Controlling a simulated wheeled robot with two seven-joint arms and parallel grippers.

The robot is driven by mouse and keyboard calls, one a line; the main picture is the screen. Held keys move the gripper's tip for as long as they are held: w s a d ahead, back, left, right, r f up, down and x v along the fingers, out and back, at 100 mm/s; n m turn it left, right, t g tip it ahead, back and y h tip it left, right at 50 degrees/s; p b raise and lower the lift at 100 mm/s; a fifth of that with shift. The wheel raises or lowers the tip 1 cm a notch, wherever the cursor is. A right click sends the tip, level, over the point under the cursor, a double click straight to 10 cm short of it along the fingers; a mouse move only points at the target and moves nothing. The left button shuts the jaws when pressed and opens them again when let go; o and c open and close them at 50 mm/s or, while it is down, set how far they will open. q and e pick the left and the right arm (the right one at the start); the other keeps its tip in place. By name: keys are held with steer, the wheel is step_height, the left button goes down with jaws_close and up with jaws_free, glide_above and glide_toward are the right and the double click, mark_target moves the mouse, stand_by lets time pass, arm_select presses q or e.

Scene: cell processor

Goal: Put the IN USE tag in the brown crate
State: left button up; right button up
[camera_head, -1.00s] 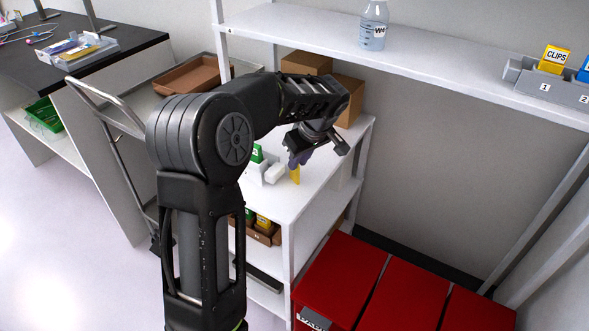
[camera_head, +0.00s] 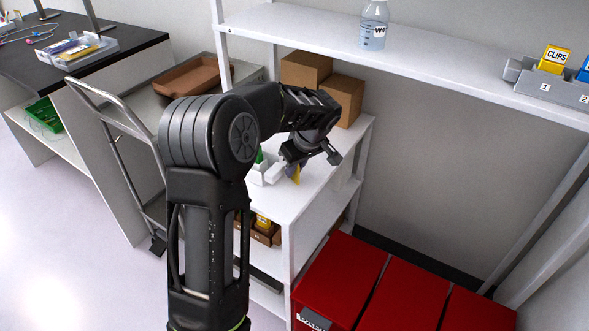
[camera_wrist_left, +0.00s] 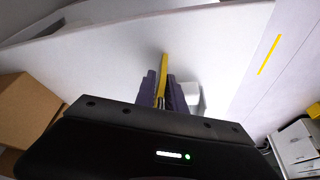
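A thin yellow piece, seemingly the IN USE tag (camera_head: 296,173), is upright at the white table's top beside a small white holder. Its lettering cannot be read. My left gripper (camera_head: 289,170) is down at the tag, partly hidden by its own wrist. In the left wrist view the dark purple fingers (camera_wrist_left: 161,92) sit close on both sides of the yellow tag (camera_wrist_left: 164,63), with no clear gap, and its end sticks out past them. A shallow brown crate (camera_head: 188,79) is on the cart at the back left. My right gripper is not in view.
The white holder (camera_head: 268,173) stands left of the tag. Cardboard boxes (camera_head: 345,98) are behind my wrist. A white shelf (camera_head: 440,65) runs above right. Red bins (camera_head: 390,295) stand below. A lower brown tray (camera_head: 266,236) holds coloured items.

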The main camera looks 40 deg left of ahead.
arm_select(q)
jaws_close()
stand_by(0.3)
step_height(320, 180, up, 10)
steer(key=shift+r+p, duration=0.1)
steer(key=shift+p, duration=0.3)
stand_by(0.6)
steer(key=s+d+r+m+p, duration=0.2)
steer(key=s+d+r+p, duration=0.1)
steer(key=r+p, duration=0.5)
steer(key=s+d+r+m+t+p, duration=0.1)
steer(key=s+d+r+p, duration=0.2)
steer(key=r+p, duration=0.5)
step_height(320, 180, up, 2)
steer(key=shift+d+r+m, duration=0.25)
steer(key=shift+d+m, duration=0.15)
steer(key=shift+d, duration=0.4)
